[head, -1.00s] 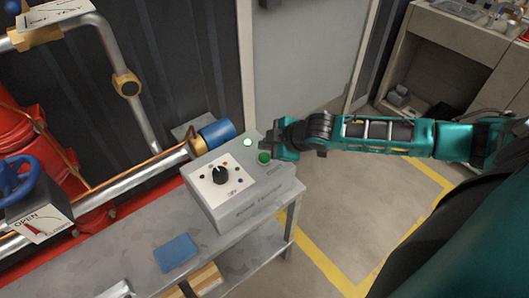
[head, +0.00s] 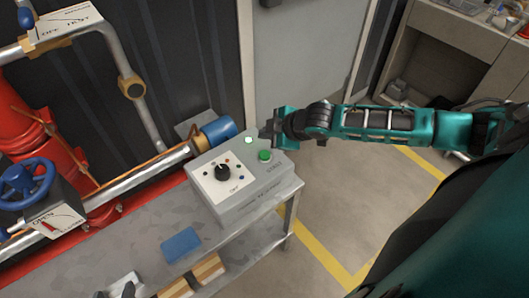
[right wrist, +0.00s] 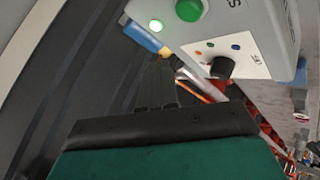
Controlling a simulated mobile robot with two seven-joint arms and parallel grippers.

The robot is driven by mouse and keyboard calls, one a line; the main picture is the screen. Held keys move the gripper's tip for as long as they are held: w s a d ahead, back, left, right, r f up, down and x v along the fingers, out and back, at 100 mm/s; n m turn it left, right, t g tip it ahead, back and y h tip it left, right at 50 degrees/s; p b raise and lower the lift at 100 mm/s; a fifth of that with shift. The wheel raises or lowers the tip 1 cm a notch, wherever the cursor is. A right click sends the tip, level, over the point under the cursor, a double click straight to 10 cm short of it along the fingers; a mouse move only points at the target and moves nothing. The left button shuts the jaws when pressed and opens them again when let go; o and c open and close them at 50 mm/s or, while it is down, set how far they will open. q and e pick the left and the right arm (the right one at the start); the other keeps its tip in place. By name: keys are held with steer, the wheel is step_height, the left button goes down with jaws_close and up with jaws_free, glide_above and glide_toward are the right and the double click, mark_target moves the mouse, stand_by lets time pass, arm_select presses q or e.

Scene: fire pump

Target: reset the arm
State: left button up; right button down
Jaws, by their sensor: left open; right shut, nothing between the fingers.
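A grey control box (head: 245,190) stands on the metal bench. Its top has a black knob (head: 222,172), a raised green button (head: 265,156) and a lit green lamp (head: 248,140). My right gripper (head: 270,128) is shut and empty, just beyond the button at the box's far right edge; I cannot tell whether it touches the box. In the right wrist view its fingers (right wrist: 156,84) are together, apart from the green button (right wrist: 189,10) in the picture. The knob (right wrist: 222,67) also shows there. My left gripper is not in view.
A blue-ended pipe (head: 217,131) lies behind the box. A blue valve wheel (head: 26,179) and red pipework stand at left. A blue block (head: 181,245) lies on the bench (head: 105,240). Open floor (head: 335,205) with yellow lines is at right.

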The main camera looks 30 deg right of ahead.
steer(key=s+a+f+m, duration=0.1)
steer(key=s+a, duration=0.1)
steer(key=a, duration=0.2)
steer(key=s+a+f+m+y, duration=0.1)
steer(key=s+a, duration=0.1)
steer(key=a, duration=0.2)
steer(key=s+a+f+y, duration=0.1)
steer(key=s+a, duration=0.1)
steer(key=a, duration=0.2)
steer(key=shift+s+a+f+m+t, duration=0.15)
steer(key=shift+a+f+m+t, duration=0.05)
steer(key=shift+f+m+t, duration=0.2)
arm_select(q)
steer(key=shift+s+a+f+y, duration=0.3)
steer(key=shift+a+f, duration=0.2)
steer(key=shift+f, duration=0.25)
steer(key=shift+s+a+f, duration=0.15)
steer(key=shift+a+f, duration=0.05)
steer(key=shift+f, duration=0.1)
arm_select(e)
steer(key=s+f+m+t+h, duration=0.1)
steer(key=s+f+m+h, duration=0.1)
steer(key=s+m, duration=0.4)
steer(key=s+f, duration=0.1)
steer(key=s, duration=0.3)
steer(key=shift+s+m+h, duration=0.15)
steer(key=shift+m+h, duration=0.15)
steer(key=shift+m, duration=0.1)
